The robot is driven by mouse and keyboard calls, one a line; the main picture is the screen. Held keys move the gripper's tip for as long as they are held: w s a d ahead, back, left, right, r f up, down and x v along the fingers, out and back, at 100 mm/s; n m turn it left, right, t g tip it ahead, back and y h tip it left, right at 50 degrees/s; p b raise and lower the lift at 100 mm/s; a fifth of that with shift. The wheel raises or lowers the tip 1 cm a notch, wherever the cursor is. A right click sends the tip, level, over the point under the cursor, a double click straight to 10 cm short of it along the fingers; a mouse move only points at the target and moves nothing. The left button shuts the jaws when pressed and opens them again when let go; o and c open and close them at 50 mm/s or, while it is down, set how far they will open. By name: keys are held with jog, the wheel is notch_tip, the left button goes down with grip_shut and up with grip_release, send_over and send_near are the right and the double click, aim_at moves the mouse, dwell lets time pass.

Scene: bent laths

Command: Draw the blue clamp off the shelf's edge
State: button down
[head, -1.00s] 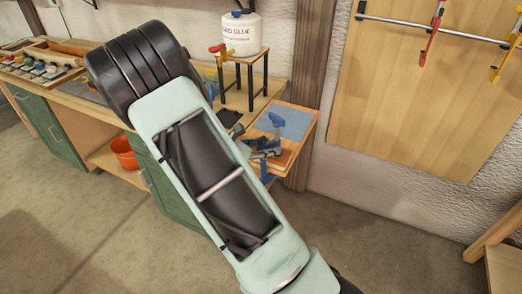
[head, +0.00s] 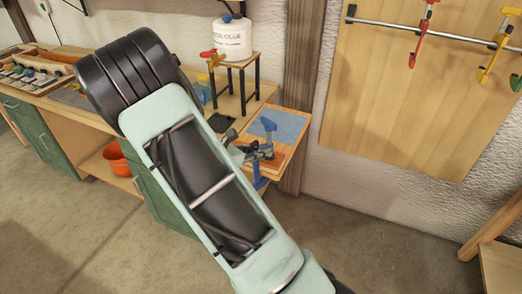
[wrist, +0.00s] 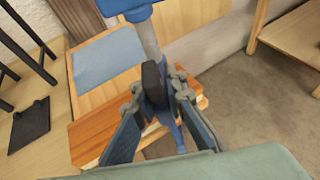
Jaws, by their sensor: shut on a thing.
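In the head view my gripper (head: 254,151) is small, beside the shelf's front edge. The fingers hide part of the clamp, and I cannot tell whether its jaws touch the board.
A blue-grey mat (wrist: 107,57) lies on the shelf. A glue container (head: 232,38) stands on a small stand at the bench's end. Red (head: 424,25) and yellow (head: 494,52) clamps hang on the wall rail. Open floor (head: 365,235) lies in front of the shelf.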

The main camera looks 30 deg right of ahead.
jog(key=s+a+p, duration=0.1)
jog(key=s+a, duration=0.1)
jog(key=a, duration=0.7)
jog(key=shift+s+a+r+p, duration=0.15)
jog(key=shift+s+a+p, duration=0.1)
jog(key=shift+s+p, duration=0.1)
dwell(0.9)
jog(key=a+r+p, duration=0.1)
jog(key=a+r, duration=0.1)
jog(key=s+a+r+p, duration=0.1)
jog(key=r+p, duration=0.1)
jog(key=shift+a, duration=0.4)
dwell(0.5)
